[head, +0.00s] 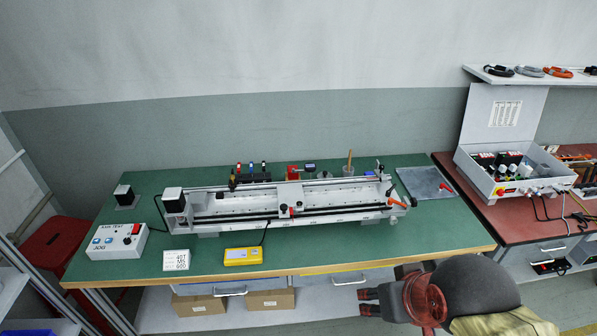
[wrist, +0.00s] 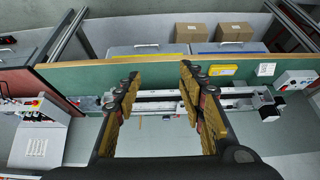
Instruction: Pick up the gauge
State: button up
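No object is clearly marked as a gauge. A small dark item with a bluish face (head: 310,167) stands at the back of the green bench, beside a red part; it is too small to tell whether it is the gauge. A yellow boxed device (head: 243,256) with a pale face and a cable lies near the bench's front edge; it also shows in the wrist view (wrist: 222,70). My gripper (head: 366,301) is in front of the bench's front edge, right of the yellow device. In the wrist view my gripper (wrist: 160,72) is open, with nothing between its fingers.
A long gantry rail unit (head: 290,202) fills the middle of the green bench (head: 340,252). A control box (head: 119,240) and white label block (head: 176,260) stand at left. A grey mat (head: 425,183) lies at right. The front strip is mostly clear.

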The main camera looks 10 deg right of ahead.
aim_at(293, 170)
jog(key=i+l+z, duration=0.1)
jog(key=i+z, duration=0.25)
jog(key=i, duration=0.15)
jog(key=i+j+z, duration=0.25)
jog(key=i, duration=0.15)
jog(key=i+j+z, duration=0.25)
jog(key=i+j, duration=0.1)
jog(key=j, duration=0.2)
